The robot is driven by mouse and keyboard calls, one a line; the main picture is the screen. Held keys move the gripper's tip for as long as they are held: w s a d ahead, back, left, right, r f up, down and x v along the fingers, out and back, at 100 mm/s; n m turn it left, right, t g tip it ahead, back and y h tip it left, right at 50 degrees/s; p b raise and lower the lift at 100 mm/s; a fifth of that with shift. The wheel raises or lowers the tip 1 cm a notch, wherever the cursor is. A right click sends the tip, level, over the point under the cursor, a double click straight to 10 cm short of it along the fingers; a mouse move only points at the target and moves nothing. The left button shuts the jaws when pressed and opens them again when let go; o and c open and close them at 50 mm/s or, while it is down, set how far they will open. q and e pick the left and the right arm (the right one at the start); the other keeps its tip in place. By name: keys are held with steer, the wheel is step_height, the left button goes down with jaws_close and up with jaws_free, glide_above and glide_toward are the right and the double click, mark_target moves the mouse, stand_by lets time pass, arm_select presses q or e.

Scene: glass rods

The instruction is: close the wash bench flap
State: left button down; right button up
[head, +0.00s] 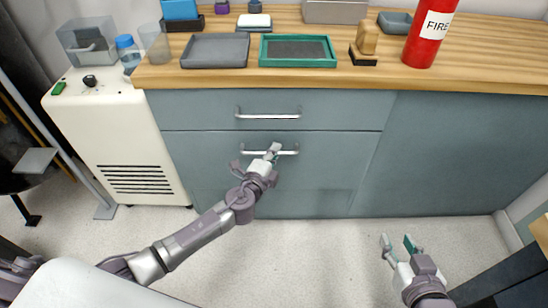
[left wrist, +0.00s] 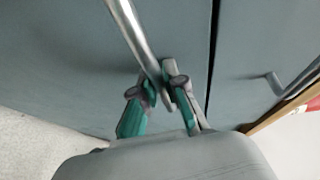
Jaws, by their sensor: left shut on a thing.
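The wash bench flap (head: 325,165) is the grey-blue front panel below the drawer, with a horizontal metal bar handle (head: 288,152). It looks about flush with the bench front; I cannot tell whether a small gap is left. My left gripper (head: 271,152) is shut on this handle near its middle. In the left wrist view the bar (left wrist: 134,32) runs down between the green-padded fingers (left wrist: 160,92), which hide part of it. My right gripper (head: 399,246) is open and empty above the floor at lower right, apart from the bench.
A drawer (head: 340,110) with its own handle (head: 268,114) sits above the flap. The wooden worktop (head: 160,76) carries a grey tray (head: 215,50), a green tray (head: 331,60) and a red extinguisher (head: 428,35). A white unit (head: 120,135) stands left. The floor in front is clear.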

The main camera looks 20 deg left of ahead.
arm_select(q)
steer(key=c, duration=1.5)
jaws_free()
steer(key=shift+w+a+r, duration=0.1)
steer(key=shift+w, duration=0.1)
steer(key=shift+s, duration=0.3)
steer(key=s+a+r, duration=0.1)
steer(key=s, duration=1)
steer(key=shift+s+a, duration=0.2)
